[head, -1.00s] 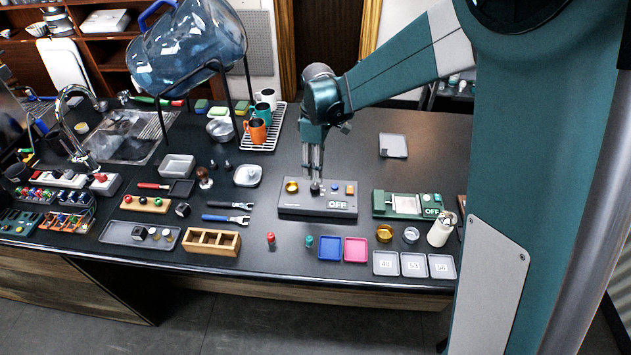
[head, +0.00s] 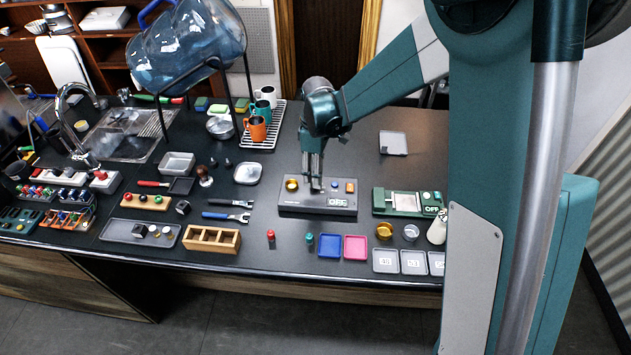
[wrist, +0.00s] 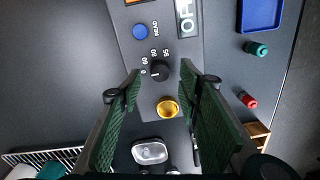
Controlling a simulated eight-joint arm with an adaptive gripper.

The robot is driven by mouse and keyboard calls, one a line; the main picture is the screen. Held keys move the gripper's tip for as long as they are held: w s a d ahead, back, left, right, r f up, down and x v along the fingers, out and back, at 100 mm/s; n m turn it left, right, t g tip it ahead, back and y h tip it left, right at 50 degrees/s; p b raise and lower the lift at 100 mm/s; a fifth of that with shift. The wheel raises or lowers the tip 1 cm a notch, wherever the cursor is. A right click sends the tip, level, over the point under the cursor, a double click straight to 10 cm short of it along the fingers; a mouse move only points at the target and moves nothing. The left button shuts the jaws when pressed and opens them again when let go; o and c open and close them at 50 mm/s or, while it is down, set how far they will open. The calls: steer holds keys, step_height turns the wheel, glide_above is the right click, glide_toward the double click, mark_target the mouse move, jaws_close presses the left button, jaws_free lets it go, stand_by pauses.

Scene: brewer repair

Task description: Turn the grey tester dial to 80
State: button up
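The grey tester (head: 300,209) lies flat on the dark counter, with a brass cup, a blue button, an orange part and a display reading OFF on top. Its dial is a black round knob (wrist: 160,71) in the wrist view, with numbers including 60, 80 and 95 printed around it. I cannot tell exactly which number its pointer faces. My gripper (head: 314,186) points down at the tester; in the wrist view its green-padded fingers (wrist: 160,70) are open, one each side of the dial, with visible gaps. In the head view the fingers hide most of the dial.
The brass cup (wrist: 168,108) and the blue READ button (wrist: 140,32) sit close to the dial. A green scale (head: 404,202) stands to the right. Blue (head: 330,246) and pink (head: 355,247) trays lie in front. Bare counter lies behind the tester.

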steer(key=shift+s+f, duration=0.1)
steer(key=shift+f, duration=1.65)
steer(key=c, duration=0.9)
